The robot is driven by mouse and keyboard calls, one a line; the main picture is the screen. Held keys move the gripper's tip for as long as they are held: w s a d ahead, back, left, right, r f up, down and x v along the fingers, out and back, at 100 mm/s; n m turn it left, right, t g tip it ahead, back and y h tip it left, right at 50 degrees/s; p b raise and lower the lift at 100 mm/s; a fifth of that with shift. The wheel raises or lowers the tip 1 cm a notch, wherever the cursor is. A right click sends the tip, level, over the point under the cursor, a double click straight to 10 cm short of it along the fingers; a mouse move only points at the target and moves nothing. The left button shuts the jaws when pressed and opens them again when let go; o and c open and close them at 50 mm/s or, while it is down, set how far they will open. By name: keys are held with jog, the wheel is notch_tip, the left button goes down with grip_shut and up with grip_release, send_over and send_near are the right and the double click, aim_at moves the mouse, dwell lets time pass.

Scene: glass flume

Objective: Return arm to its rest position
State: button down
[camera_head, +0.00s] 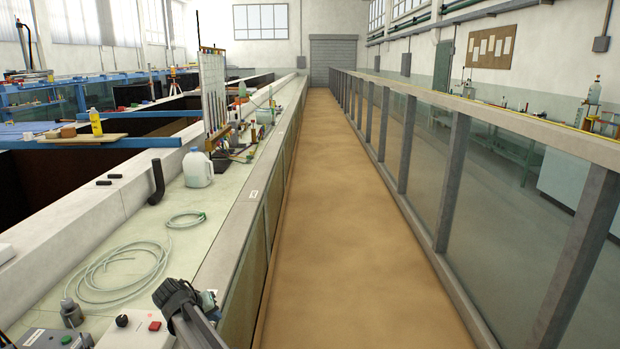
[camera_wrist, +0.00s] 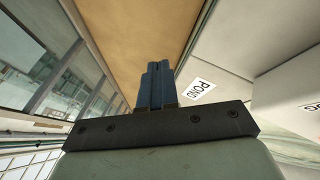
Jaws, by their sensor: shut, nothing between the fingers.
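My gripper (camera_wrist: 156,68) shows in the wrist view, with two blue fingers closed side by side and nothing between them. Its dark mounting bar (camera_wrist: 160,127) crosses the lower part of that view. The fingers stand out against the sand bed (camera_wrist: 130,25) of the flume. A white "POND" label (camera_wrist: 197,90) lies just right of the fingers, on a pale surface. The gripper does not touch anything that I can see. No rest position is marked in either view.
The flume's sand bed (camera_head: 335,190) runs clear into the distance, with a framed glass wall (camera_head: 490,190) on the right. The left bench holds a white jug (camera_head: 198,168), a bent black pipe (camera_head: 157,180), coiled tubing (camera_head: 112,272) and a control box with a red button (camera_head: 136,334).

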jog(key=s+d+f+m+g, duration=0.15)
jog(key=d+f, duration=0.45)
jog(key=d, duration=0.6)
jog(key=s+d+f+g, duration=0.15)
jog(key=d+f, duration=0.35)
jog(key=d, duration=0.8)
jog(key=s+d+f+m+g+y, duration=0.1)
jog(key=s+d+f, duration=0.25)
jog(key=d, duration=0.35)
jog(key=s+d+f+m+g+y, duration=0.1)
jog(key=s+d+f, duration=0.1)
jog(key=s+d, duration=0.4)
jog(key=s+d+f+m+g+y, duration=0.1)
jog(key=s+d+f, duration=0.25)
jog(key=d, duration=0.45)
jog(key=s+f+g, duration=0.3)
jog(key=s+f, duration=0.7)
jog(key=s, duration=0.5)
jog(key=s+f+g, duration=0.4)
jog(key=s+f, duration=0.6)
jog(key=s, duration=0.5)
jog(key=shift+f, duration=0.25)
